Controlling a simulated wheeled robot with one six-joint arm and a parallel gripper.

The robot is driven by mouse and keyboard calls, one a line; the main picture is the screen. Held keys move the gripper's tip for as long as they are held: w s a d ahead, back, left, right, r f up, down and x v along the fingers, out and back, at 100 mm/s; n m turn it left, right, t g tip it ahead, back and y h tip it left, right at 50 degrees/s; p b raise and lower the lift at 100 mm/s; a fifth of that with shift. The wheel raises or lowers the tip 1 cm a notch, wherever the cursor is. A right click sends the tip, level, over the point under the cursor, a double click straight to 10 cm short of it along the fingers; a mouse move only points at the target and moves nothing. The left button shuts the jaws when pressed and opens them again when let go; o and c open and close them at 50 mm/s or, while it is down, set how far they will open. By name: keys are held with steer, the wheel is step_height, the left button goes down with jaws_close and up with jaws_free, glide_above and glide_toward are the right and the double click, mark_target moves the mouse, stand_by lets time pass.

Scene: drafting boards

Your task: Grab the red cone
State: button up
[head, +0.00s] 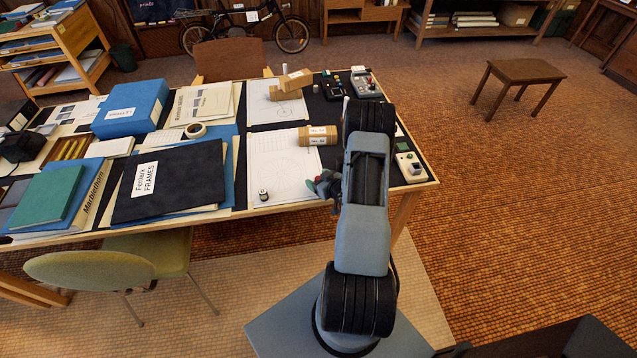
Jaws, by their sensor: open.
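I cannot make out a red cone in the head view; my arm hides part of the table's right side. My gripper (322,186) is open, low over the front right part of the table, beside the edge of a white drawn sheet (280,168). It is small and partly covered by my arm, and I see nothing clearly between its fingers. A small dark and pale object (263,195) stands on the sheet, left of my gripper and apart from it.
A cardboard-brown block (318,135) lies behind my gripper, with more blocks (290,84) farther back. Small devices (366,83) stand at the back right, another (410,166) at the right edge. A black folder (170,182) and blue binder (131,107) fill the left.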

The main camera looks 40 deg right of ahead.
steer(key=c, duration=1)
steer(key=shift+r, duration=0.15)
